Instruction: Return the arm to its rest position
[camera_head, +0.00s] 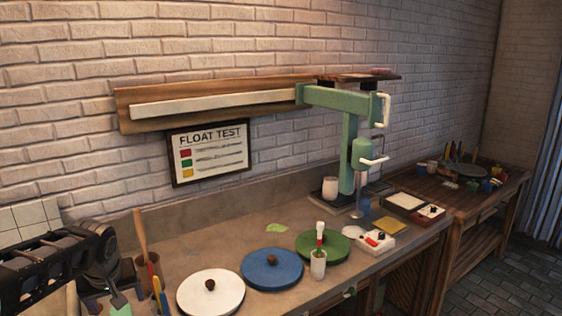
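A black, slotted part that looks like my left arm (48,268) comes in from the left edge at the lower left, over the near left end of the counter. I cannot make out its fingertips or anything held between them. It appears beside a round dark thing and a container of tools. My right arm and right gripper do not show.
On the counter are white (212,297), blue (262,274) and green (335,247) disks with knobs, and a small white cup (318,266) holding tools. A green stand (347,170) rises behind them. Tall tools (141,243) stand near the black part. The counter's middle back is mostly clear.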

